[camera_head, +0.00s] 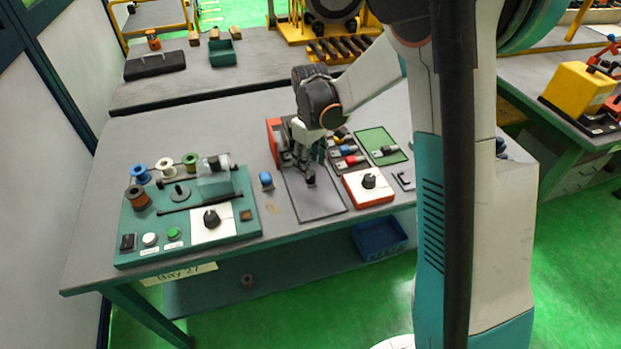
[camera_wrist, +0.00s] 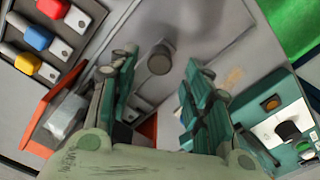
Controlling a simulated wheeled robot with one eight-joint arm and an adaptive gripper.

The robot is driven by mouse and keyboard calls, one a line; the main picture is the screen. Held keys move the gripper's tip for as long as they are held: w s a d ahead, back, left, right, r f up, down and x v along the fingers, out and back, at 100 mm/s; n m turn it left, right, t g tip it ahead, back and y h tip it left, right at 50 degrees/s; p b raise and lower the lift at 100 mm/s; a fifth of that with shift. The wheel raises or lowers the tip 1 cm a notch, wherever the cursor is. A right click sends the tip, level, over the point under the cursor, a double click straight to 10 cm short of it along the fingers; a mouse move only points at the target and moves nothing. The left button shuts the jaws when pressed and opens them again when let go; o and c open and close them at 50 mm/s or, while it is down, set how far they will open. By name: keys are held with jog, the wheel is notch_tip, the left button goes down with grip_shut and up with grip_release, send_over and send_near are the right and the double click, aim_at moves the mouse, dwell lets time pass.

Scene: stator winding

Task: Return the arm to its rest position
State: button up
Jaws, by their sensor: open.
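My gripper (camera_head: 310,165) hangs over the grey plate (camera_head: 322,207) in the middle of the bench, with my arm bent down to it from the right. In the wrist view, my gripper (camera_wrist: 160,80) is open, its two green fingers apart with nothing held between them. A small dark round part (camera_wrist: 159,60) stands on the plate just beyond the fingertips; it also shows in the head view (camera_head: 310,180). I cannot tell the exact gap to it. An orange-red fixture (camera_head: 273,142) stands beside my gripper and is partly hidden by it.
A teal winding station (camera_head: 247,212) with spools stands to the left. A small blue part (camera_head: 266,179) stands beside the plate. A red-edged box with a black knob (camera_head: 369,183), coloured parts (camera_head: 347,155) and a green mat (camera_head: 391,146) lie to the right. Another bench is behind.

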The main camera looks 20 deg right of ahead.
jog(key=shift+r, duration=0.55)
jog(key=shift+s+r, duration=0.15)
jog(key=shift+r, duration=0.25)
jog(key=s+r+m+t, duration=0.2)
jog(key=s+r+t, duration=0.1)
jog(key=s+r, duration=0.8)
jog(key=s+r+m+t, duration=0.2)
jog(key=s, duration=0.4)
jog(key=s+r+m+t, duration=0.2)
jog(key=s, duration=0.5)
jog(key=shift+s+r, duration=0.3)
jog(key=shift+r, duration=0.05)
